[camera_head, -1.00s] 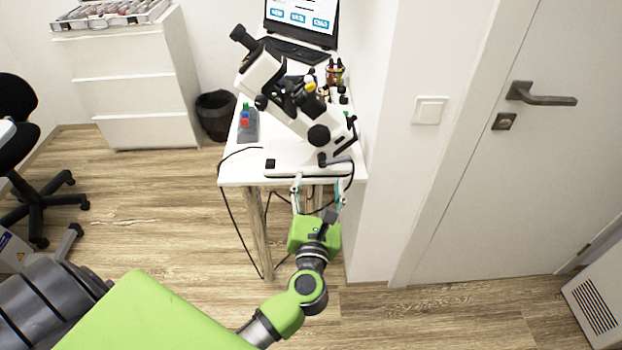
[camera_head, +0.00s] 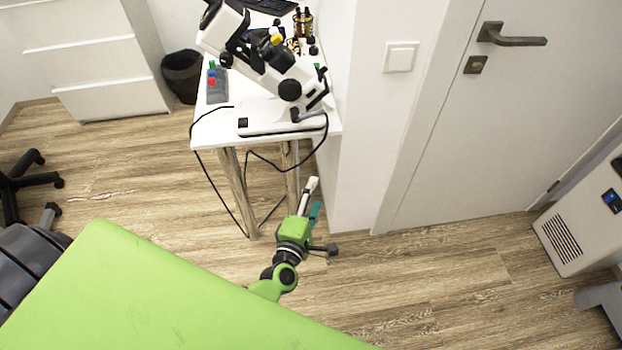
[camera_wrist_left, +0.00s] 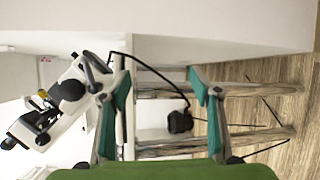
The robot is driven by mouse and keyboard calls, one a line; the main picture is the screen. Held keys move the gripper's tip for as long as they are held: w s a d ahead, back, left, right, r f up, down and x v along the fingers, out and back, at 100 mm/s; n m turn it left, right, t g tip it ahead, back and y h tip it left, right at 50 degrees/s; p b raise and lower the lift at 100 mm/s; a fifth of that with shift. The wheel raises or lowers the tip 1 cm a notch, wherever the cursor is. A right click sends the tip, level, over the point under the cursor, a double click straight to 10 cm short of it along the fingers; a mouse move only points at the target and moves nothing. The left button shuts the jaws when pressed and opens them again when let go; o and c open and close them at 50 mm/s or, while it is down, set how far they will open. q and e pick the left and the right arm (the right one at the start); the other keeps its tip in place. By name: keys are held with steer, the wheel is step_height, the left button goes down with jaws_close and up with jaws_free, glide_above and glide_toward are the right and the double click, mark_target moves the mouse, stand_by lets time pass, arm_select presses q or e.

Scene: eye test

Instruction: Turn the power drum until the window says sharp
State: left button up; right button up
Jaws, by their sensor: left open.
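A white and black microscope-like instrument (camera_head: 222,28) stands on the small white table. A large black knob (camera_head: 290,90) is on its side, and its top is cut off by the frame. I cannot tell which part is the power drum, and no window wording is readable. The instrument also shows sideways in the left wrist view (camera_wrist_left: 68,90). My left gripper (camera_head: 313,196) is open and empty, below and in front of the table's front edge, apart from the instrument. Its teal-padded fingers (camera_wrist_left: 160,85) are spread wide in the wrist view. My right gripper is not in view.
The white table (camera_head: 212,132) has wooden legs, and black cables hang in front of them. A grey holder with coloured caps (camera_head: 217,90) and small bottles (camera_head: 303,22) stand on it. A wall with a switch (camera_head: 400,57) is close on the right. Wooden floor lies open in front.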

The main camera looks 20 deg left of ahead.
arm_select(q)
steer(key=shift+s+d+f+m+g+h, duration=0.2)
steer(key=shift+f+m, duration=0.15)
steer(key=shift+f, duration=0.2)
steer(key=shift+s+d+f+m+g+h, duration=0.1)
steer(key=shift+s+f+m, duration=0.15)
steer(key=shift+f+m, duration=0.25)
steer(key=shift+s+d+f+m+g+h, duration=0.1)
steer(key=shift+s+f+m, duration=0.15)
steer(key=shift+f, duration=0.4)
steer(key=s+d+f+m+g+h, duration=0.1)
steer(key=s+f+m+g, duration=0.3)
steer(key=s+f+m, duration=0.5)
steer(key=s+f+m+g+h, duration=0.1)
steer(key=s+f+m+g, duration=0.2)
steer(key=s+f, duration=0.7)
steer(key=s+a+f+m+g, duration=0.1)
steer(key=s+f+m+g, duration=0.1)
steer(key=s+f, duration=0.3)
steer(key=s+a+f+m+g+y, duration=0.1)
steer(key=s+a+f+m+g, duration=0.1)
steer(key=s, duration=0.9)
steer(key=s+a+f+m+g, duration=0.2)
steer(key=s+f+m, duration=0.3)
steer(key=s+f, duration=0.3)
steer(key=shift+a+f+g, duration=0.2)
steer(key=shift+a+g, duration=0.05)
steer(key=shift+g, duration=0.55)
